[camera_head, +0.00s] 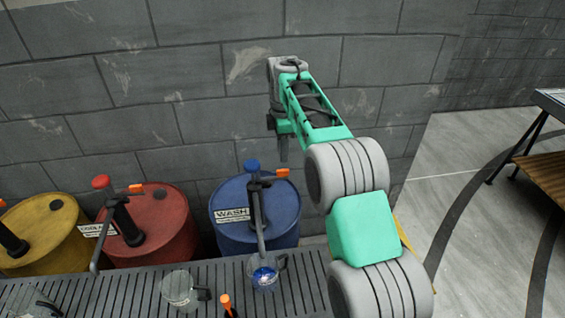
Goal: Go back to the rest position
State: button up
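My arm (345,175), green and grey, rises from the lower right and reaches up in front of the block wall. My gripper (283,150) hangs from its far end, pointing down, above and to the right of the blue drum (228,232). The gripper is small and seen side-on, so I cannot tell whether its fingers are open or shut. I see nothing clearly held in it.
A red drum (170,225) and a yellow drum (45,235) stand left of the blue one, each with a pump. Clear jugs stand on the slatted grate (130,290); one jug (265,275) under the blue drum's spout shows blue. Open floor (460,170) and a table (550,105) lie right.

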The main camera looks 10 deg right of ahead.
jog(key=shift+r, duration=0.3)
jog(key=s+d+r+m+t, duration=0.1)
jog(key=s+d+r+m, duration=0.3)
jog(key=s, duration=0.3)
jog(key=s+d+r+m+t, duration=0.1)
jog(key=s+r+m, duration=0.35)
jog(key=s, duration=0.25)
jog(key=s+d+f+m+t, duration=0.1)
jog(key=s+f+m, duration=0.2)
jog(key=s+m, duration=0.2)
jog(key=s+d+f+m+t, duration=0.1)
jog(key=s+f+m, duration=0.3)
jog(key=s, duration=0.8)
jog(key=shift+d+f+m, duration=0.25)
jog(key=shift+d+m, duration=0.2)
jog(key=shift+m, duration=0.2)
